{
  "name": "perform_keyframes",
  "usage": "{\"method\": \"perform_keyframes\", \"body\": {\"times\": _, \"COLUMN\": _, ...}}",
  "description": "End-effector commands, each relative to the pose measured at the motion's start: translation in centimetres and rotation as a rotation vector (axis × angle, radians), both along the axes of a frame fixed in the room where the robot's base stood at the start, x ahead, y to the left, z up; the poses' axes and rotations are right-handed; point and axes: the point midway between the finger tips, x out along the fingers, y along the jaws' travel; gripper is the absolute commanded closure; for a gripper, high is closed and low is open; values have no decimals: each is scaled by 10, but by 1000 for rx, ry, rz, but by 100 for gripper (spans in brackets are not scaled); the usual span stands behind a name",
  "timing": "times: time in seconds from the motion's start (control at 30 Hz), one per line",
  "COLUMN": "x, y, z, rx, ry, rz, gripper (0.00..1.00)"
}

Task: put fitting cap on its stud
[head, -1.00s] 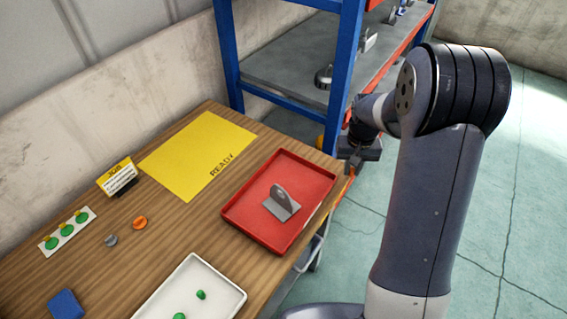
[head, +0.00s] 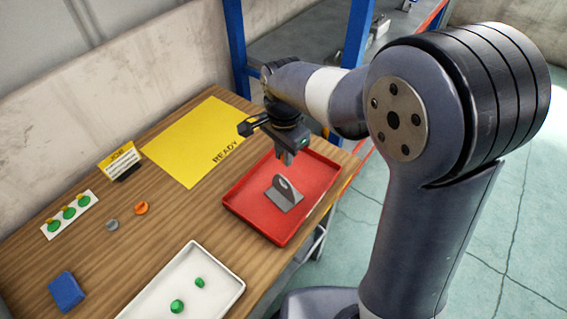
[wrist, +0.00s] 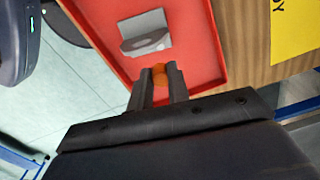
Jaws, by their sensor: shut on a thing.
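My gripper (head: 287,158) is above the red tray, near its back edge and the grey bracket. In the wrist view its fingers (wrist: 159,72) are shut on a small orange part (wrist: 159,80), which looks like the fitting cap; the fingers hide much of it. In the head view I cannot make out the held part. The grey bracket (head: 284,196) has a flat base and an upright lug with a hole, and stands in the red tray (head: 247,222). It also shows in the wrist view (wrist: 146,28), apart from the fingertips. I cannot make out a stud.
A yellow READY mat (head: 190,145) lies left of the tray. An orange ring (head: 141,208), a grey part (head: 112,225), a blue block (head: 66,291), a job card (head: 121,160) and a white tray (head: 222,298) with green parts share the table. A blue-framed shelf (head: 236,45) stands behind.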

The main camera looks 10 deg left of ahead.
Motion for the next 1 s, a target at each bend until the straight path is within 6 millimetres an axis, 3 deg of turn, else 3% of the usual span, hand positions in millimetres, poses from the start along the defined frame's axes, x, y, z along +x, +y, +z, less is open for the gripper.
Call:
{"method": "perform_keyframes", "body": {"times": 0.03, "x": -1, "y": 0, "z": -15, "rx": -1, "ry": 2, "rz": -4, "gripper": 100}}
{"method": "perform_keyframes", "body": {"times": 0.13, "x": -1, "y": 1, "z": -25, "rx": 0, "ry": 0, "rz": -9, "gripper": 100}}
{"method": "perform_keyframes", "body": {"times": 1.0, "x": -1, "y": 1, "z": -66, "rx": 1, "ry": -1, "rz": -9, "gripper": 100}}
